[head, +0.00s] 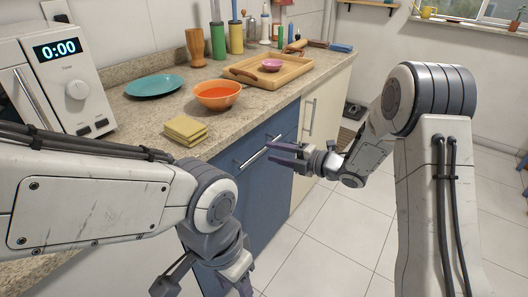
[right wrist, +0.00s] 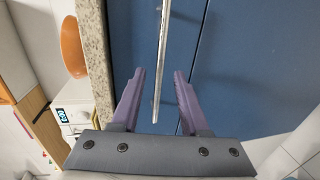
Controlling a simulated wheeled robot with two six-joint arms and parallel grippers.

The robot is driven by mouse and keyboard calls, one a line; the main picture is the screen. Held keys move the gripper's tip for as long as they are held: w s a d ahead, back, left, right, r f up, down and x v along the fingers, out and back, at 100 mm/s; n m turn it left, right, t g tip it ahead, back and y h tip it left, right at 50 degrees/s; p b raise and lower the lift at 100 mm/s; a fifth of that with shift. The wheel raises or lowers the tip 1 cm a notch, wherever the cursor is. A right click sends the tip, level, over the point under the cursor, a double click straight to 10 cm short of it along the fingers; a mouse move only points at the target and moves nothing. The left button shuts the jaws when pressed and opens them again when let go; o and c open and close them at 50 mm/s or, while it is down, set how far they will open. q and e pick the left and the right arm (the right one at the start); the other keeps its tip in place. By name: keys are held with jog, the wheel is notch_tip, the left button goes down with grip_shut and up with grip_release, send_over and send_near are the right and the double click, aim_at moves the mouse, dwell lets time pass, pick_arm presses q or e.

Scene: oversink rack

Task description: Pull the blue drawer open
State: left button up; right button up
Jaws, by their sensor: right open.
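The blue drawer (head: 284,124) is the upper front of the blue cabinet under the counter, and it looks shut. Its metal bar handle (head: 253,156) runs along the front. My right gripper (head: 271,154) is open at the handle's right part. In the right wrist view the handle (right wrist: 161,60) lies between the spread purple fingers of the right gripper (right wrist: 160,75), with a gap on each side. The drawer front (right wrist: 137,35) fills the space behind it. My left gripper (head: 240,283) hangs low at the bottom edge, its fingers partly cut off.
The stone counter (head: 165,115) carries a yellow sponge stack (head: 185,130), an orange bowl (head: 218,96), a teal plate (head: 154,86), a wooden tray (head: 242,74) and a microwave (head: 75,75). A cream cabinet (head: 322,105) adjoins on the right.

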aim_at(264, 150)
jog(key=shift+x, duration=2.25)
grip_shut()
